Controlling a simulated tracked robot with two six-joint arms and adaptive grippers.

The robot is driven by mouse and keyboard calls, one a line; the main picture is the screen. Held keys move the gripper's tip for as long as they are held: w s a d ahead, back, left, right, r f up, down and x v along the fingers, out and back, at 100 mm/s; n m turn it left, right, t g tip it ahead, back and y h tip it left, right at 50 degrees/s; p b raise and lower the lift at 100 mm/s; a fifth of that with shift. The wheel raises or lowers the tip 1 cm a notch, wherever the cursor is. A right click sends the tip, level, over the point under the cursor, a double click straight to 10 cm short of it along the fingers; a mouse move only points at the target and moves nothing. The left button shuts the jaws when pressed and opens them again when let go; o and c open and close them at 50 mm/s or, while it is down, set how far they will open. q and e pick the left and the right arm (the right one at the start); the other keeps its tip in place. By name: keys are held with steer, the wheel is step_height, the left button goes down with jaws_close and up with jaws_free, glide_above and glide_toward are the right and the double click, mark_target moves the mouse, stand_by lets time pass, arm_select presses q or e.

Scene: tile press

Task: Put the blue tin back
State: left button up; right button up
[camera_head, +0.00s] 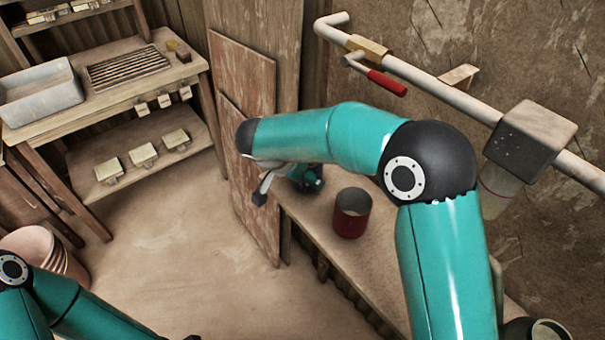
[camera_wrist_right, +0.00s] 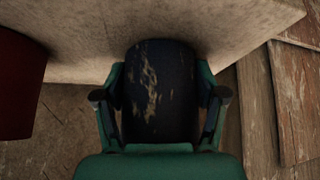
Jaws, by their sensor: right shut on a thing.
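The blue tin (camera_wrist_right: 160,85) is dark blue with worn, scratched paint, and it fills the middle of the right wrist view. My right gripper (camera_wrist_right: 160,97) is shut on it, with one finger at each side. In the head view, a small dark blue part (camera_head: 310,184) shows below my right forearm at the far end of the bench; the arm hides most of it. I cannot tell whether the tin touches the bench top. My left arm enters at the lower left of the head view, and its gripper is out of the frame.
A red tin (camera_head: 352,214) stands on the bench (camera_head: 345,258), nearer than my gripper; it also shows at left in the right wrist view (camera_wrist_right: 18,85). Wooden panels (camera_head: 250,170) lean by the bench end. A pipe with a red-handled valve (camera_head: 387,83) runs along the wall.

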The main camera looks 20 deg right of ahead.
steer(key=shift+f, duration=0.1)
steer(key=o, duration=1.4)
steer(key=shift+c, duration=0.2)
steer(key=v, duration=1.2)
steer(key=shift+r+b, duration=0.2)
steer(key=shift+b, duration=0.2)
steer(key=shift+d, duration=0.1)
